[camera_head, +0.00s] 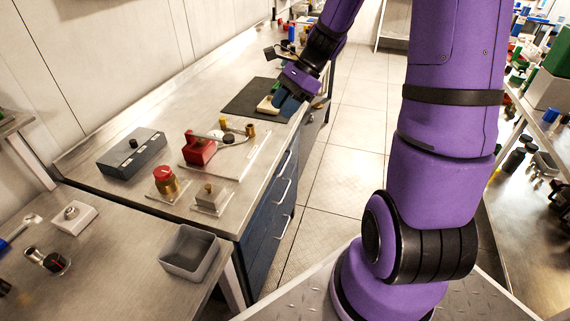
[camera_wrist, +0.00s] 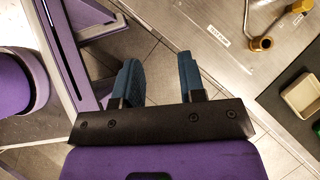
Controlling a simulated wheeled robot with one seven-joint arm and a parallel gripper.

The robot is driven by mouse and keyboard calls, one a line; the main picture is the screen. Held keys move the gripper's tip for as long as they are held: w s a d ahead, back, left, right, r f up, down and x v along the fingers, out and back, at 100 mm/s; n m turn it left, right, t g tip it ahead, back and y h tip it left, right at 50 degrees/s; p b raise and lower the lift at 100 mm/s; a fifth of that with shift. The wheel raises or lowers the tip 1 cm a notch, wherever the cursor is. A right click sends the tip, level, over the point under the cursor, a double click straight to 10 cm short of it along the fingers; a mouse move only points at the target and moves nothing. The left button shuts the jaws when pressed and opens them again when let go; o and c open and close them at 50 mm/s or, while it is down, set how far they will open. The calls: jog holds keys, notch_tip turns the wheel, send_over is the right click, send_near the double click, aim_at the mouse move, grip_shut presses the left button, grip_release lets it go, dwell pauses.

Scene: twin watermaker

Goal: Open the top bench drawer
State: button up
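The workbench (camera_head: 110,184) has a dark blue drawer front (camera_head: 262,222) facing right, with several bar handles. The top handle (camera_head: 287,163) sits just below the bench top, and the drawers in the near stack look shut. My gripper (camera_head: 284,99) hangs by the bench's right edge, beyond these handles and apart from them. In the wrist view its two blue fingers (camera_wrist: 159,72) are spread with nothing between them but floor and the bench's edge. No drawer handle can be made out in the wrist view.
On the bench are a black mat (camera_head: 243,104), a red clamp-like device (camera_head: 199,149), a red-knobbed brass part (camera_head: 165,181) and a grey box (camera_head: 132,153). A grey bin (camera_head: 189,253) stands nearer. The tiled floor (camera_head: 335,173) right of the drawers is clear.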

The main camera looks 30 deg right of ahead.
jog(key=w+d+f+m+t+y, duration=0.25)
jog(key=w+d+f+m, duration=0.2)
jog(key=f+m, duration=0.35)
jog(key=m+t, duration=0.9)
jog(key=m, duration=1)
send_near(286, 162)
jog(key=shift+h, duration=0.25)
jog(key=x, duration=1)
jog(key=shift+w+a+f, duration=0.1)
jog(key=shift+f, duration=0.05)
jog(key=shift+c, duration=0.4)
grip_shut()
